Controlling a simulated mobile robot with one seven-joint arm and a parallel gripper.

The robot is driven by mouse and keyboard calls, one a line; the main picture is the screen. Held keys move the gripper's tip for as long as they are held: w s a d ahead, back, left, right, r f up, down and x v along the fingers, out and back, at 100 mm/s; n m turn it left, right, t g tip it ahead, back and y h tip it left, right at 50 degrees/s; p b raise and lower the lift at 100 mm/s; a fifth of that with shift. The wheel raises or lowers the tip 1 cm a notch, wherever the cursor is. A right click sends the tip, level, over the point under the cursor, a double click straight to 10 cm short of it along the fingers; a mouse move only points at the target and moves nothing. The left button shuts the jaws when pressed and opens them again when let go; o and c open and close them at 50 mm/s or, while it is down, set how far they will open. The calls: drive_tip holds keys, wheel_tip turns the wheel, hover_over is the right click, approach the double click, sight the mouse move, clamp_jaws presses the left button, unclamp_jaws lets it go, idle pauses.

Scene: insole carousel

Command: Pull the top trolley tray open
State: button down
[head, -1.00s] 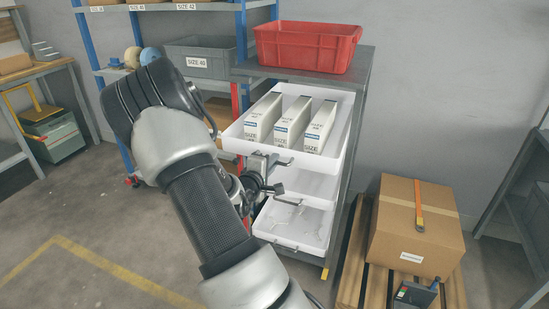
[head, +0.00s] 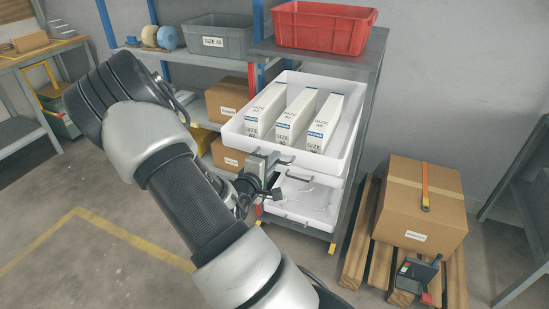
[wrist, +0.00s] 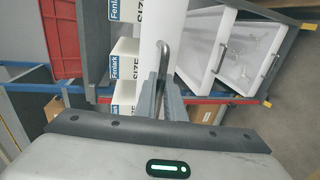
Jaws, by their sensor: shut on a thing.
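The top trolley tray (head: 346,150) is white and stands out from the grey trolley (head: 372,110), with three white upright shoe boxes (head: 292,118) in it. My gripper (head: 268,168) is at the tray's front. In the wrist view, my gripper's fingers (wrist: 164,98) are shut on the tray's metal handle (wrist: 165,58). The tray's white front (wrist: 150,28) is just beyond the fingers. A lower white tray (head: 308,204) with its own handle sits below and also shows in the wrist view (wrist: 236,55). My arm hides part of the shelf behind.
A red crate (head: 325,28) stands on the trolley top. A shelf with a grey bin (head: 208,40) and cardboard boxes (head: 231,101) is to the left. A large cardboard box (head: 422,207) sits on a pallet (head: 380,262) at the right. Open floor (head: 100,265) lies at the lower left.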

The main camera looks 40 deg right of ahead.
drive_tip(key=c, duration=2.1)
unclamp_jaws()
drive_tip(key=p+v, duration=0.3)
drive_tip(key=v, duration=1.4)
drive_tip(key=shift+s+a, duration=0.15)
drive_tip(key=shift+s, duration=0.05)
drive_tip(key=shift+w, duration=0.1)
